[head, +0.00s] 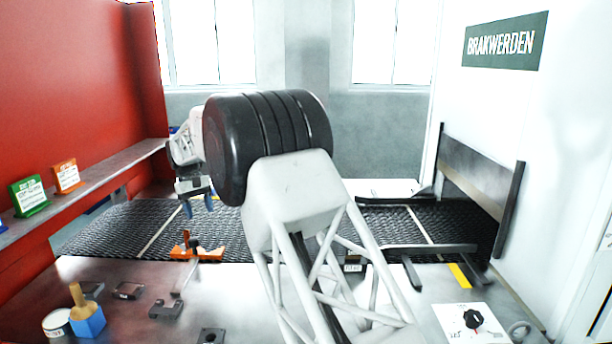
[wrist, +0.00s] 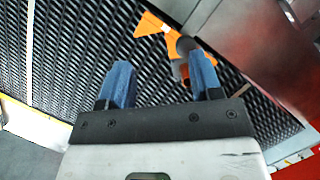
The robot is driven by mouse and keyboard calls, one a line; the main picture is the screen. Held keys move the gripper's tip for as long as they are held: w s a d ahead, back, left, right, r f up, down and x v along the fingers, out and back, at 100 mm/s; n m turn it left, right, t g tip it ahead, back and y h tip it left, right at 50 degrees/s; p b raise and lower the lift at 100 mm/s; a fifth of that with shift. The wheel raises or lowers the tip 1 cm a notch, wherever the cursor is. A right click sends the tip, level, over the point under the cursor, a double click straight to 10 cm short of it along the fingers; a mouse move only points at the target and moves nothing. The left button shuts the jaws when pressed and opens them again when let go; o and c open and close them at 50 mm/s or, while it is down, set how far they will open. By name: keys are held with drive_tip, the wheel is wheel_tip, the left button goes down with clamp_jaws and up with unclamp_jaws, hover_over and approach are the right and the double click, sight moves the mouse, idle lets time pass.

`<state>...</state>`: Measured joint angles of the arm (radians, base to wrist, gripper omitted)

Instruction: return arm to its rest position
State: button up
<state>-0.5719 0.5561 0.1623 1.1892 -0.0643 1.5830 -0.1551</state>
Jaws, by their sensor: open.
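My gripper (head: 197,204) hangs above the left part of the mesh belt in the head view, with its blue fingers pointing down. In the wrist view its two blue fingers (wrist: 163,85) stand well apart with nothing between them. My own arm fills the middle of the head view and hides part of the belt behind it. The mesh belt (head: 110,225) runs across behind the metal table. An orange piece (head: 183,252) sits at the table's far edge, below and in front of my gripper; it also shows beyond the fingers in the wrist view (wrist: 160,32).
The metal table (head: 225,290) holds several small dark parts, a blue block with a wooden knob (head: 88,318), a tin (head: 57,324) and a dial panel (head: 472,321). A red wall with a shelf (head: 95,180) bounds the left. A dark barrier (head: 478,180) stands at right.

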drive_tip(key=s+d+r+m+t+y, duration=0.1)
drive_tip(key=s+d+r, duration=0.35)
drive_tip(key=d, duration=0.45)
drive_tip(key=s+d+r+m, duration=0.1)
drive_tip(key=s+d+r, duration=0.3)
drive_tip(key=d, duration=0.6)
drive_tip(key=s+d+r+m+t+y, duration=0.1)
drive_tip(key=s+d+r, duration=0.1)
drive_tip(key=s+d, duration=0.5)
drive_tip(key=s+d+r+m, duration=0.1)
drive_tip(key=s+d+r, duration=0.2)
drive_tip(key=s+d, duration=0.35)
drive_tip(key=s+d+f+m+t, duration=0.2)
drive_tip(key=s+d, duration=1.1)
drive_tip(key=s, duration=0.1)
drive_tip(key=s+d+f+m, duration=0.1)
drive_tip(key=s+d+f, duration=0.2)
drive_tip(key=s, duration=0.6)
drive_tip(key=s+d+f+m+t, duration=0.1)
drive_tip(key=s+d+f, duration=0.3)
drive_tip(key=s, duration=0.4)
drive_tip(key=shift+s+f+m+t+y, duration=0.3)
drive_tip(key=shift+s+f, duration=0.05)
drive_tip(key=shift+f, duration=0.3)
